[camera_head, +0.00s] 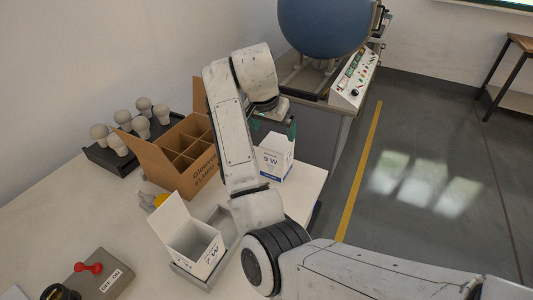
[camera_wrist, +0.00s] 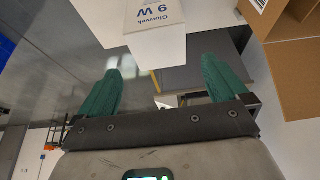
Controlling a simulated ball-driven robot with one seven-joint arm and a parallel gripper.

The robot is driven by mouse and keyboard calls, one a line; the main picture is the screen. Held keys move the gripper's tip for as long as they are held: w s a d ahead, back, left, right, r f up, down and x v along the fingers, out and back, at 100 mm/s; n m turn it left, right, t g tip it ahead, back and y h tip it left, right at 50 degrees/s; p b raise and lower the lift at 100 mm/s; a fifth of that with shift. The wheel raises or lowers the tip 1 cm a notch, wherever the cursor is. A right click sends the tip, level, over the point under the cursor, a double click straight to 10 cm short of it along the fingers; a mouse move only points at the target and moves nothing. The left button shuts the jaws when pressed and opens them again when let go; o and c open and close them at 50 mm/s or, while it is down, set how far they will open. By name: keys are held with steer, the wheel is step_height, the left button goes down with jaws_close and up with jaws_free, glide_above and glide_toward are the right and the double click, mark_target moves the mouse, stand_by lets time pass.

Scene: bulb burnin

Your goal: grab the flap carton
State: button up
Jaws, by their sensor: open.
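A white carton marked 9 W (camera_head: 275,158) stands upright near the table's far right corner. My gripper (camera_head: 274,129) is beside its upper end, partly hidden by my arm. In the wrist view the 9 W carton (camera_wrist: 142,18) appears upside down at the top, beyond the fingertips. My gripper (camera_wrist: 160,78) is open there, its two green fingers wide apart with nothing between them. A second white carton, marked 7 W (camera_head: 196,246), stands open with its flap raised, in a grey tray. My gripper is well away from it.
A brown divided box (camera_head: 179,157) with raised flaps stands left of my arm and also shows in the wrist view (camera_wrist: 297,75). A black rack (camera_head: 112,159) holds several bulbs. A grey box with a red handle (camera_head: 92,268) is at front left. A control panel (camera_head: 355,80) is behind.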

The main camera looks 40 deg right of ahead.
mark_target(276, 141)
steer(key=x, duration=0.5)
steer(key=shift+w+f, duration=0.1)
steer(key=shift+w, duration=0.05)
steer(key=shift+s+a+x, duration=0.15)
steer(key=shift+s+x, duration=0.05)
steer(key=shift+x, duration=1.15)
steer(key=shift+s+a+x, duration=0.1)
steer(key=shift+s+x, duration=0.05)
steer(key=shift+x, duration=1.2)
steer(key=shift+f, duration=0.15)
steer(key=c, duration=0.8)
steer(key=shift+o, duration=0.2)
